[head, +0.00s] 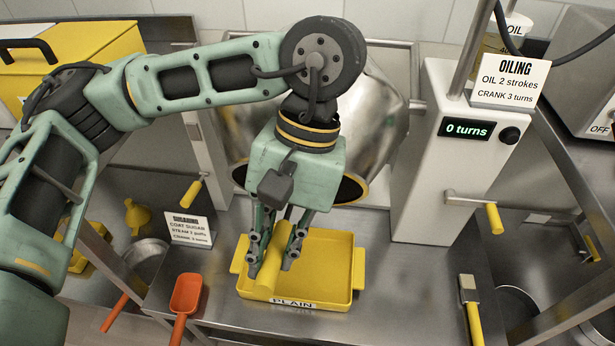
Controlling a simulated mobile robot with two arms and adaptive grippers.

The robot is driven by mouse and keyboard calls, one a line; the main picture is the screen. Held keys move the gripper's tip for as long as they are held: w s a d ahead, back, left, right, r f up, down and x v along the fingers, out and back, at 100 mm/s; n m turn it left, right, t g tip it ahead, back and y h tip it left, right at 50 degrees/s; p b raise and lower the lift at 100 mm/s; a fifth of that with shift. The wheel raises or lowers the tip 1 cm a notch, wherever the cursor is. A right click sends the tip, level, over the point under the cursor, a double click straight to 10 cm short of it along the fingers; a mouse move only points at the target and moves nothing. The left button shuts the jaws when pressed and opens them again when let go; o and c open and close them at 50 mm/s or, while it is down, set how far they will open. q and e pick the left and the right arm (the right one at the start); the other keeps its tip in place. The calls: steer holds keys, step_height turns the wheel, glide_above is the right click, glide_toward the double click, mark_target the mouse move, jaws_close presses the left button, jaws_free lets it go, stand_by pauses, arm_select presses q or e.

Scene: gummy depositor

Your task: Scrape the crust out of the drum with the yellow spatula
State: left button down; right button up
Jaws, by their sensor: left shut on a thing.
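The shiny metal drum (385,110) stands at the back centre, partly hidden behind my left arm. Parts of its dark opening with a yellow rim show low on both sides of my gripper; I cannot see any crust inside. My left gripper (275,258) points down in front of the drum and is shut on a yellow, rounded, elongated thing (266,280). That thing is tilted over the yellow tray labelled PLAIN (330,302); I cannot tell whether it is the spatula or whether it touches the tray. My right gripper is not in view.
A white crank housing (430,180) reading 0 turns stands right of the drum, its yellow-handled crank (494,218) jutting out. A yellow-handled tool with a pale head (469,290) lies at right. An orange scoop (186,293) and a sign card (188,228) are left of the tray.

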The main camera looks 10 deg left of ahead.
arm_select(q)
steer(key=s+r, duration=0.1)
steer(key=s, duration=1.2)
steer(key=shift+r, duration=0.4)
steer(key=c, duration=2.2)
jaws_free()
steer(key=shift+w, duration=0.15)
jaws_close()
